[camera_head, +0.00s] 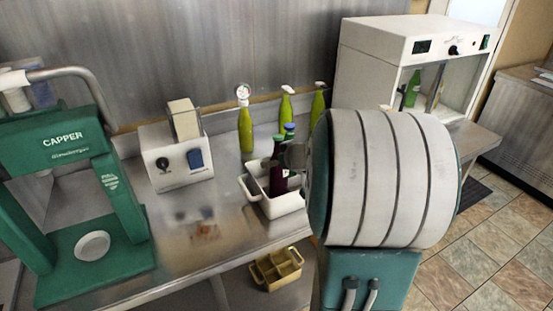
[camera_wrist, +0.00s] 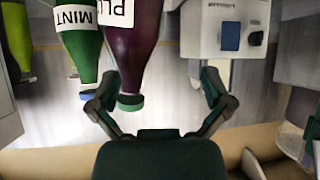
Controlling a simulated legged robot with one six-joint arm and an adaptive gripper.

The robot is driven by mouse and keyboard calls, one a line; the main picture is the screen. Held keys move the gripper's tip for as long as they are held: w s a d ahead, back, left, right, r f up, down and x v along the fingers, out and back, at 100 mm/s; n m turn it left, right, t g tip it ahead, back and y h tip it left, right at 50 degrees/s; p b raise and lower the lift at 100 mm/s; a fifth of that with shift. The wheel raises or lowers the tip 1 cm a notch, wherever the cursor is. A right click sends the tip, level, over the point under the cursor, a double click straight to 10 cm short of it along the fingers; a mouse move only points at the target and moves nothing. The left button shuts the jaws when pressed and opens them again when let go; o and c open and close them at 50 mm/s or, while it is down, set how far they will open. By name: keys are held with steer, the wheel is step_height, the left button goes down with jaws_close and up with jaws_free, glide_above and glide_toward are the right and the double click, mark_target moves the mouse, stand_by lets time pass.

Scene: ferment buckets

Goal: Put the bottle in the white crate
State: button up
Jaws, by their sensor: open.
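The white crate (camera_head: 284,208) sits on the steel counter, partly hidden by my arm. A dark purple bottle (camera_head: 279,178) stands upright in it, with a second capped bottle close behind. In the wrist view, which looks upside down, the purple bottle (camera_wrist: 133,45) has a label starting "PL" and a green cap. A green bottle (camera_wrist: 82,55) labelled "MINT" is beside it. My gripper (camera_wrist: 160,98) is open, with the purple bottle's cap between its fingers, nearer the left one. The fingers hold nothing. In the head view, my gripper is mostly hidden behind my arm.
Several yellow-green bottles (camera_head: 246,130) stand along the back wall. A white control box (camera_head: 178,160) and a green capper (camera_head: 75,170) are to the left. A white cabinet (camera_head: 430,45) is at the back right. A yellow divided carrier (camera_head: 276,268) is below. The counter's middle is clear.

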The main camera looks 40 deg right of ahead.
steer(key=shift+r, duration=0.35)
steer(key=v, duration=1.2)
steer(key=shift+r, duration=0.35)
steer(key=w+a+r+n+g+y, duration=0.2)
steer(key=a+y, duration=0.1)
steer(key=a, duration=1.2)
steer(key=s+a+f+m+g+h, duration=0.1)
steer(key=s+a+f, duration=0.4)
steer(key=s+a, duration=0.6)
steer(key=g+h, duration=0.1)
steer(key=g, duration=0.1)
steer(key=shift+s+a+m+g, duration=0.3)
steer(key=shift+s+a+g, duration=0.05)
steer(key=shift+s+g, duration=0.05)
